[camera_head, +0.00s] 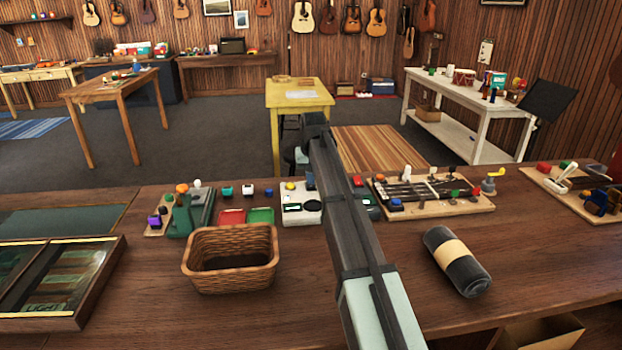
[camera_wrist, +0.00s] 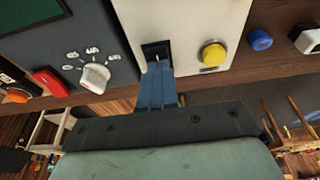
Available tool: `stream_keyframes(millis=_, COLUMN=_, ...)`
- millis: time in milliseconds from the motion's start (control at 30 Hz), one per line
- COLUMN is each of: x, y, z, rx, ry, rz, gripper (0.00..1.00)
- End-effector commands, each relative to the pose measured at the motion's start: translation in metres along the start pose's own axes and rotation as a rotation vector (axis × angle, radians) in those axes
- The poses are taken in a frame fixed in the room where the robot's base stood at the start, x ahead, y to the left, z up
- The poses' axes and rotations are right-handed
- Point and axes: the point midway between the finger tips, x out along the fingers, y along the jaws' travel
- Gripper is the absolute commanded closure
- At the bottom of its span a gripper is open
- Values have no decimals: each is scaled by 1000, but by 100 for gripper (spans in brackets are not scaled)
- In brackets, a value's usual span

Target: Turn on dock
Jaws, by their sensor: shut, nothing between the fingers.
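The white box (camera_wrist: 187,22) in the wrist view has a black switch (camera_wrist: 156,50) and a round yellow button (camera_wrist: 213,53). No label names it as the dock. My gripper (camera_wrist: 159,66) is shut and empty. Its blue fingertips are at the black switch and cover part of it; I cannot tell whether they touch it or which way it is set.
A wicker basket (camera_head: 230,276) and a rolled dark cloth (camera_head: 458,264) lie nearer on the counter. Red and green trays (camera_head: 260,215) are left of the white box. A wooden board with a fretboard (camera_head: 440,205) is at right.

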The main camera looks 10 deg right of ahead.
Motion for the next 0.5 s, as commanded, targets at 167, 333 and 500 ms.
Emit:
stream_keyframes(millis=167, x=0, y=0, z=-7, rx=0, ry=0, rz=0, gripper=100)
stream_keyframes(millis=333, x=0, y=0, z=-7, rx=0, ry=0, rz=0, gripper=100)
stream_keyframes(millis=500, x=-1, y=0, z=-7, rx=0, ry=0, rz=0, gripper=100)
